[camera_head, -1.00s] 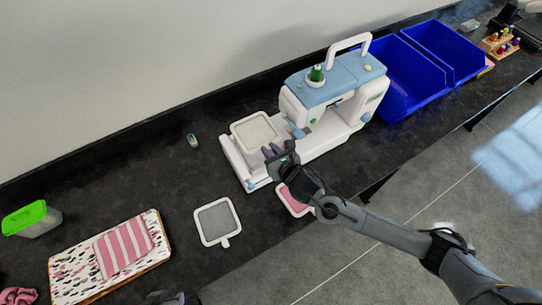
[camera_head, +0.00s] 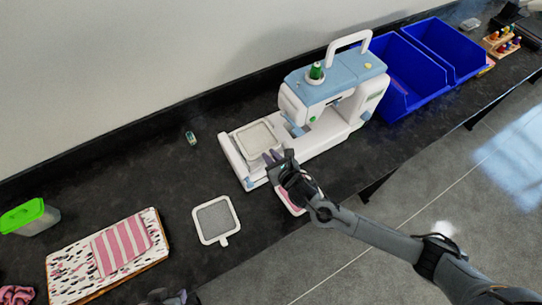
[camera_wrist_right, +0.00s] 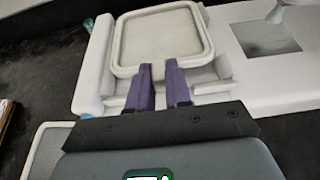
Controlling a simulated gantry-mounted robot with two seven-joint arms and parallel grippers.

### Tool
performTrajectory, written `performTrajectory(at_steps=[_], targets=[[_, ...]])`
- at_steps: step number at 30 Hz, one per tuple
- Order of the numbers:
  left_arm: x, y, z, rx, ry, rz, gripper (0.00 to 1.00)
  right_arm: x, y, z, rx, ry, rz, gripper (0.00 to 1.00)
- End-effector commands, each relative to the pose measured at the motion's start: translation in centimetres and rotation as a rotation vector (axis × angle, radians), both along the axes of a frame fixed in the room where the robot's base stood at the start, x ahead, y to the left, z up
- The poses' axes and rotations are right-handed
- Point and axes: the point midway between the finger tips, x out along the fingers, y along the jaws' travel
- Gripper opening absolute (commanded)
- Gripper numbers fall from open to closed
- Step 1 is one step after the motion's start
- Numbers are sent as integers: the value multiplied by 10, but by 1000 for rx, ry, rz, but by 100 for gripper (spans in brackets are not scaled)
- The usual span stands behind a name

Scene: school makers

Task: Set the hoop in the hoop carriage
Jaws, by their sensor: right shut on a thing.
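The hoop (camera_head: 257,139), a white rounded-square frame with pale cloth, lies over the hoop carriage (camera_head: 236,165) at the left end of the white and blue sewing machine (camera_head: 335,85). In the right wrist view the hoop (camera_wrist_right: 162,38) looks flat and close over the white carriage (camera_wrist_right: 92,75); I cannot tell whether it is fully seated. My right gripper (camera_head: 272,157) is shut on the hoop at its near edge, its two purple fingers also showing in the wrist view (camera_wrist_right: 165,75). The tip of my left gripper (camera_head: 165,297) barely shows at the bottom edge.
A second hoop with grey mesh (camera_head: 215,219) lies on the dark counter, left of the machine. A pink-filled hoop (camera_head: 291,203) lies partly under my right arm. Blue bins (camera_head: 415,85) stand right of the machine. Striped cloth (camera_head: 120,246) lies at the left. The counter behind is mostly clear.

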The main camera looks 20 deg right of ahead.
Motion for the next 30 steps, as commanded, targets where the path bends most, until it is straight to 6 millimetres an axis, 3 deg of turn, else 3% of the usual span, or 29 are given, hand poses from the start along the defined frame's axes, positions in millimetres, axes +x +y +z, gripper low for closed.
performTrajectory(at_steps=[1, 2, 6, 19, 30], targets=[[0, 0, -1, 2, 0, -2, 43, 0, 0, -2, 0, -1, 0, 0], [0, 1, -1, 3, 0, -2, 43, 0, 0, -2, 0, 0, 0, 22], [0, 2, -1, 8, 0, -6, 43, 0, 0, -1, 0, 0, 0, 43], [0, 3, 1, 11, 0, -7, 43, -2, -1, 4, 0, 0, 0, 44], [0, 0, 8, 0, 0, 0, 43, -58, -8, 27, 0, 2, 2, 44]])
